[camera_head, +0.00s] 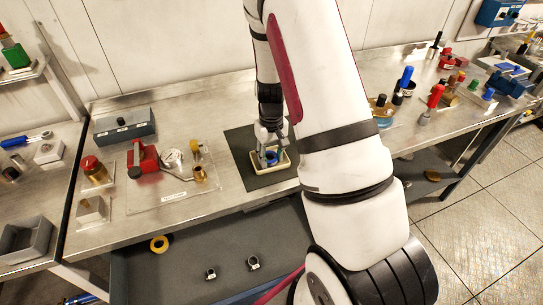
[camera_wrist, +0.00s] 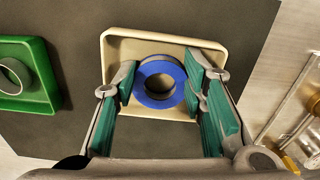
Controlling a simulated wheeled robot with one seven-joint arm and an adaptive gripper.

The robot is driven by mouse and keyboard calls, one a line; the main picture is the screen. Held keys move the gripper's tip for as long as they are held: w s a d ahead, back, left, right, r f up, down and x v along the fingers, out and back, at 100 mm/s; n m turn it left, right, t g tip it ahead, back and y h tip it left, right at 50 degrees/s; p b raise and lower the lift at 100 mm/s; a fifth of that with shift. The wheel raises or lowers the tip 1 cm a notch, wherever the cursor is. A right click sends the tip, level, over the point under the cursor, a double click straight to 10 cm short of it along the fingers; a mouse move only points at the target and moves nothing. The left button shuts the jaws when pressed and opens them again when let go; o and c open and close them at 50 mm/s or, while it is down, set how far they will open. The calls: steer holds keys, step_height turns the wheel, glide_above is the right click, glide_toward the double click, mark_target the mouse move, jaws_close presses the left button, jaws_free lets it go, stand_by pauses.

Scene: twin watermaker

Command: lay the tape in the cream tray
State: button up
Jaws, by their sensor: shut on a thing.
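The tape is a blue ring with a grey inner core (camera_wrist: 141,90). It also shows in the head view (camera_head: 272,158). My gripper (camera_wrist: 163,82) is shut on the tape, with a teal-padded finger on each side of it. The cream tray (camera_wrist: 114,44) is a shallow square with a raised rim, and the tape is over its inside, within the rim. I cannot tell whether the tape touches the tray's floor. In the head view my gripper (camera_head: 269,143) points down at the cream tray (camera_head: 257,168), partly hidden by my arm.
A green tray (camera_wrist: 46,62) holding a grey ring lies left of the cream tray in the wrist view.

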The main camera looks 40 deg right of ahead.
steer(key=shift+f, duration=0.15)
steer(key=o, duration=0.9)
steer(key=shift+o, duration=0.2)
step_height(320, 180, up, 12)
steer(key=b, duration=0.1)
steer(key=s+a+r+n+t, duration=0.1)
steer(key=s+a+r+t, duration=0.35)
steer(key=a+r, duration=0.85)
steer(key=s+a+r, duration=0.2)
steer(key=s+r, duration=0.1)
steer(key=s, duration=0.3)
steer(key=s+a+r+n+t, duration=0.1)
steer(key=s+a+r, duration=0.1)
steer(key=s+r, duration=0.2)
steer(key=s, duration=0.3)
steer(key=shift+s+a+r, duration=0.2)
steer(key=shift+s+a, duration=0.1)
steer(key=shift+a, duration=0.1)
